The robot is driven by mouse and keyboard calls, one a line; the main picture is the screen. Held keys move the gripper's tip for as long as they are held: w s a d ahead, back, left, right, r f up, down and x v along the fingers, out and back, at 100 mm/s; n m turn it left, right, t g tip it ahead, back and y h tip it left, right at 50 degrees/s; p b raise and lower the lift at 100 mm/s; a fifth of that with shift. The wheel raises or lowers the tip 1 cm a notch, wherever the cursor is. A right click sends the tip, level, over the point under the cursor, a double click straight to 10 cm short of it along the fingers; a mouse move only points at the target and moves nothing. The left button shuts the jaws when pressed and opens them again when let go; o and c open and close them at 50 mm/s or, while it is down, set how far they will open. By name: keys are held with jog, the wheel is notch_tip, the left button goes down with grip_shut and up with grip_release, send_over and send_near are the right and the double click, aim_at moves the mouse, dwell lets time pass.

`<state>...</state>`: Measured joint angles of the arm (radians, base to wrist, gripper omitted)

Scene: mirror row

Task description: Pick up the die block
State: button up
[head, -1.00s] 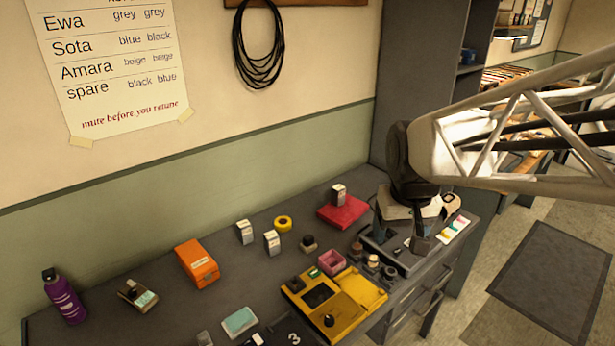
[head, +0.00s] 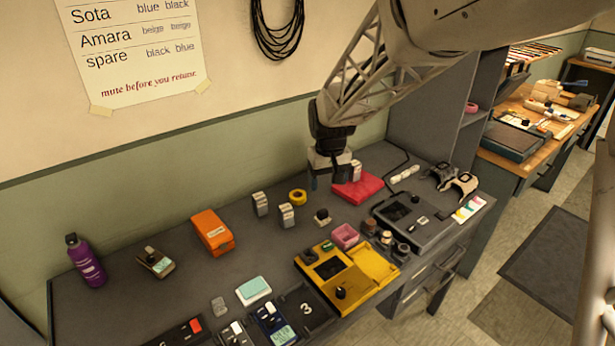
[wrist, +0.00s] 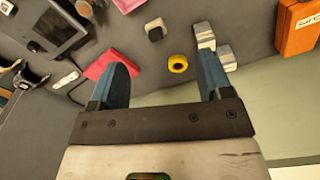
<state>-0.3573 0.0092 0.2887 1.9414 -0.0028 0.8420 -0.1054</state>
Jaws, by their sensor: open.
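I cannot tell for sure which small piece is the die block. A small dark block with a pale face (head: 322,217) stands mid-bench; it also shows in the wrist view (wrist: 154,29), ahead of the fingertips. Two pale grey blocks (head: 260,204) (head: 286,215) stand left of it, and in the wrist view one (wrist: 205,36) is close to the right finger. Another pale block (head: 355,170) is on the red cloth (head: 368,187), partly hidden by my gripper in the head view. My gripper (head: 330,180) is open and empty above the bench; its blue fingers (wrist: 163,68) are apart.
A yellow tape roll (head: 298,197) lies near the grey blocks. A pink box (head: 345,236), yellow device (head: 345,280) and dark device (head: 412,218) stand toward the front. An orange box (head: 212,232) and purple bottle (head: 86,260) are left. The wall borders the back.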

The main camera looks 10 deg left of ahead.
jog(key=n, duration=0.2)
send_over(286, 207)
jog(key=shift+g, duration=0.3)
notch_tip(286, 207, down, 11)
jog(key=shift+a+f, duration=0.15)
jog(key=shift+f, duration=0.05)
jog(key=shift+f, duration=0.1)
jog(key=shift+f, duration=1.2)
jog(key=shift+f, duration=0.1)
jog(key=shift+f, duration=2.5)
jog(key=shift+c, duration=0.4)
jog(key=c, duration=1)
